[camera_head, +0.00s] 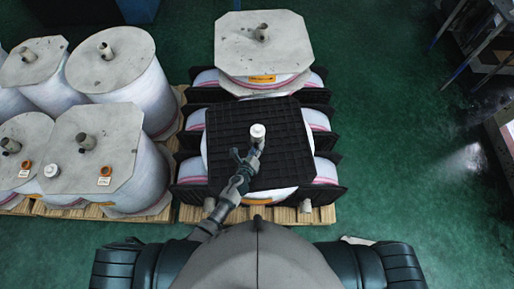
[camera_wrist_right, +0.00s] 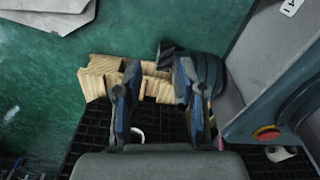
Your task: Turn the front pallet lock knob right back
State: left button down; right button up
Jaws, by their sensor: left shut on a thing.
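The front pallet lock knob (camera_head: 258,130) is a white round knob standing in the middle of the black gridded pallet (camera_head: 225,125), which lies on top of the front film stack. My left gripper (camera_head: 255,147) reaches up from the lower left and is shut on the knob, just below its white top. Its fingers are small and partly hidden here. My right gripper (camera_wrist_right: 157,66) shows only in the right wrist view. Its two blue-grey fingers stand apart with nothing between them, above wooden pallet pieces and the dark grid.
Wrapped film rolls with grey octagonal covers (camera_head: 110,60) crowd the left side. Another covered stack (camera_head: 262,40) stands behind the black pallet. Wooden pallets (camera_head: 165,212) lie beneath. Green floor (camera_head: 400,140) is clear on the right, with a metal rack (camera_head: 485,45) beyond.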

pick_arm(q)
jog(key=shift+f+b, duration=0.1)
jog(key=shift+b, duration=0.3)
jog(key=n+b, duration=0.1)
jog(key=b, duration=0.1)
jog(key=n+h+b, duration=0.1)
jog(key=b, duration=0.1)
jog(key=shift+a+f+n+t+h, duration=0.1)
jog(key=shift+f+n+t+h, duration=0.2)
jog(key=shift+t, duration=0.1)
pick_arm(e)
jog(key=w+a+r, duration=0.2)
jog(key=w, duration=0.9)
pick_arm(q)
jog(key=n+b, duration=0.1)
jog(key=b, duration=0.2)
jog(key=shift+t, duration=0.3)
jog(key=shift+r+n+t+h+b, duration=0.15)
jog(key=shift+n+t+h+b, duration=0.2)
jog(key=shift+n+b, duration=0.45)
pick_arm(e)
jog(key=w+a+r+t, duration=0.1)
jog(key=w+r, duration=0.6)
jog(key=r, duration=0.3)
jog(key=shift+a, duration=0.2)
jog(key=shift+w, duration=0.1)
pick_arm(q)
jog(key=shift+a, duration=0.1)
